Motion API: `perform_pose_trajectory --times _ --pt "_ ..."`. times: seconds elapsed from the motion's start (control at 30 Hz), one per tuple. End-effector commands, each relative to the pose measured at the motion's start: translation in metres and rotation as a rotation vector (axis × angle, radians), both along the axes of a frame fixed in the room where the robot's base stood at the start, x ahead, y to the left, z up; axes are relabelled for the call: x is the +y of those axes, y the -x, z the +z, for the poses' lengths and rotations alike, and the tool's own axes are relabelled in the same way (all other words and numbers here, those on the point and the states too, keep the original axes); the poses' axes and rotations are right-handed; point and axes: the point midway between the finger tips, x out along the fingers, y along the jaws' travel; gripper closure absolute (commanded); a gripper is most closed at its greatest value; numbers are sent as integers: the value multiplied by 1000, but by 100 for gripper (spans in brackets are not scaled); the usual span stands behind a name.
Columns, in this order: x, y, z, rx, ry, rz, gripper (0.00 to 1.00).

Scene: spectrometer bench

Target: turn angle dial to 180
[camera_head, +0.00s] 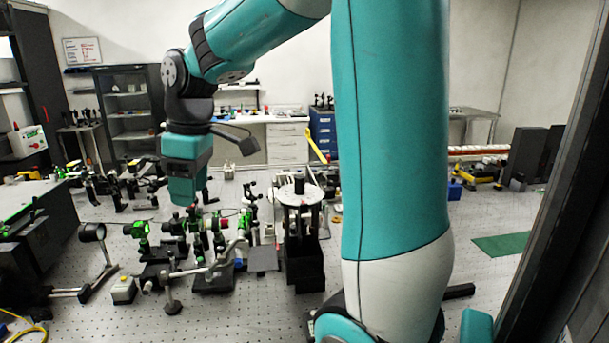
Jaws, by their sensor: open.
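A round white dial plate (300,194) with a dark knob on top sits on a black stand (304,264) in the middle of the optical bench. I take it to be the angle dial; its markings are too small to read. My gripper (187,200) hangs down to the left of the dial, above the green and black optics, and is apart from everything I can make out. It is open and nothing shows between its fingers. The fingertips are small and partly merge with the optics behind them.
Green and black optics mounts (212,240) crowd the bench left of the dial. A round lens mount (92,233) stands farther left. My own arm blocks the view right of the dial. A green mat (502,244) lies on open bench at the right.

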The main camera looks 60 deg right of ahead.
Motion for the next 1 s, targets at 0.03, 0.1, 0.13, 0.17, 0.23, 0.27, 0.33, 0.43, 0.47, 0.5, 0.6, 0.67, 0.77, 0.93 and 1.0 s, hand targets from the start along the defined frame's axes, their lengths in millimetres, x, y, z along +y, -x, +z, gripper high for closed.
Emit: perform_pose_trajectory --times 0.03,0.1,0.13,0.17,0.23,0.27,0.33,0.43,0.47,0.5,0.6,0.67,0.77,0.93,1.0 --pt "-55 -11 20 13 32 -43 47" --pt "-119 -13 36 36 65 -71 47" --pt "-145 -10 42 46 74 -83 47" --pt "-169 -7 47 55 82 -93 47" --pt "-215 6 58 75 91 -113 47" --pt "-231 12 61 83 93 -121 47" --pt "-260 25 68 95 94 -132 47" --pt "-283 37 71 105 94 -141 47" --pt "-286 39 71 107 93 -142 47" --pt "-289 41 69 109 92 -141 47" --pt "-291 42 58 110 91 -140 47" --pt "-290 42 49 111 90 -140 47" --pt "-290 42 28 111 90 -140 47" --pt "-289 42 -12 111 90 -140 47" --pt "-289 42 -28 111 90 -140 47"
